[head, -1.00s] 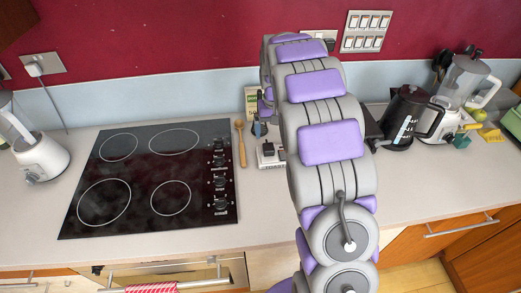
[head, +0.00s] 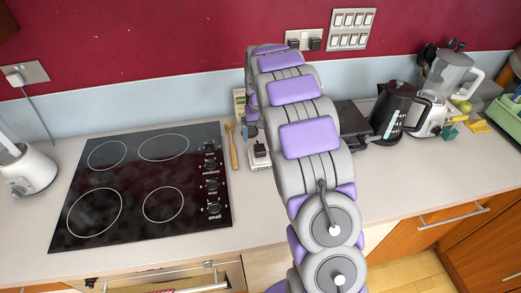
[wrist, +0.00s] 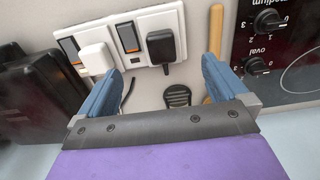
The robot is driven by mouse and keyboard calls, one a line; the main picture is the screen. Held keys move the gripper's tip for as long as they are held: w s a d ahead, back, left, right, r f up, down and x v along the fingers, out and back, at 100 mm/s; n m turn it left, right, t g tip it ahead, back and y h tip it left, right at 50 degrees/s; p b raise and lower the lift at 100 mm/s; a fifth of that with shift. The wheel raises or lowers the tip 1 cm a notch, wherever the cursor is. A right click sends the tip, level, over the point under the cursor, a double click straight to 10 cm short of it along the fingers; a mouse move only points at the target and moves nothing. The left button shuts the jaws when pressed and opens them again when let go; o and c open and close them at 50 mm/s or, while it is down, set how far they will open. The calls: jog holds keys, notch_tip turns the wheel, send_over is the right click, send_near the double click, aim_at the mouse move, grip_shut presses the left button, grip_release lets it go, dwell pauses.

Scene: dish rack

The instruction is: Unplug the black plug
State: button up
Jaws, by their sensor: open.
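The black plug (wrist: 160,47) sits in the right-hand outlet of a white double socket strip (wrist: 128,32) in the wrist view. A white plug (wrist: 97,58) sits in the left-hand outlet. My gripper (wrist: 158,70) is open and empty, its two blue fingers spread on either side of the black plug's column, the plug lying between and beyond the tips. I cannot tell the remaining depth. In the head view a black plug (head: 260,149) shows on the white strip (head: 259,164) on the counter, partly covered by my arm; my gripper is mostly hidden there.
A wooden spoon (head: 232,147) lies between the strip and the black hob (head: 140,185). A black kettle (head: 392,112) and a blender (head: 447,95) stand right of my arm. A wall socket (head: 304,40) holds two black plugs. The front counter is clear.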

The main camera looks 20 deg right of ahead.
aim_at(260, 148)
jog(key=f, duration=0.3)
jog(key=f+b, duration=0.1)
jog(key=f, duration=0.2)
jog(key=shift+a+f, duration=0.2)
jog(key=shift+f, duration=0.05)
jog(key=shift+d+f, duration=0.1)
jog(key=shift+f, duration=0.6)
jog(key=shift+r+p, duration=0.1)
jog(key=shift+p, duration=0.3)
dwell(0.4)
grip_shut()
jog(key=shift+r+p, duration=1.1)
jog(key=shift+r, duration=1.9)
